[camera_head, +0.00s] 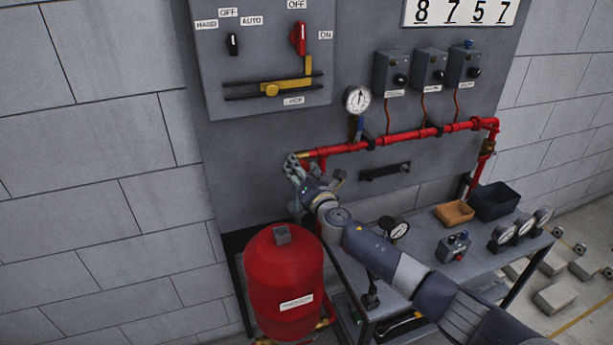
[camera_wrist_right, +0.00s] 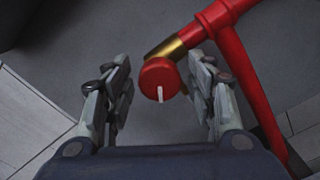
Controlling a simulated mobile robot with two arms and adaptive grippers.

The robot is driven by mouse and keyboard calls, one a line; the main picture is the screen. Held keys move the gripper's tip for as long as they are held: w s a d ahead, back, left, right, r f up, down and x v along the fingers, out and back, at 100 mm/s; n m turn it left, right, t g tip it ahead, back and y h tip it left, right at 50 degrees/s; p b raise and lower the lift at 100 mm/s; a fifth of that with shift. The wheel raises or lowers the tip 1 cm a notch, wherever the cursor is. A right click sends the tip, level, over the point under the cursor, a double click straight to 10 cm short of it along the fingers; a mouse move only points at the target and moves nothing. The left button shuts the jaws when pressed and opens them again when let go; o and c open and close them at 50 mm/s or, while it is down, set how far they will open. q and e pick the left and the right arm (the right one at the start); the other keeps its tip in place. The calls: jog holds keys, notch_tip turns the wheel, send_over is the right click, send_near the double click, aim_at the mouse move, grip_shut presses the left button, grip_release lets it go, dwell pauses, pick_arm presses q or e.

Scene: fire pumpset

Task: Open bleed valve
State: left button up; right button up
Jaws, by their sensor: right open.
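The red bleed valve knob (camera_wrist_right: 155,72) shows in the right wrist view. It is round, with a white mark running down from its centre. A brass fitting (camera_wrist_right: 165,48) joins it to the red pipe (camera_wrist_right: 222,15). My right gripper (camera_wrist_right: 160,95) is open, with one finger on each side of the knob. The right finger looks close to the knob, and a wider gap shows on the left; I cannot tell if they touch. In the head view my right gripper (camera_head: 297,166) is at the left end of the red pipe (camera_head: 400,136) and hides the knob. My left gripper is not in view.
A red tank (camera_head: 284,280) stands below my right gripper. A pressure gauge (camera_head: 357,99) sits above the pipe. A grey control panel (camera_head: 262,55) hangs above left. A grey bench (camera_head: 475,268) on the right carries gauges, an orange tray (camera_head: 454,213) and a dark bin (camera_head: 496,200).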

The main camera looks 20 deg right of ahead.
jog(key=s, duration=1.1)
jog(key=shift+s+d, duration=0.25)
jog(key=shift+s, duration=0.15)
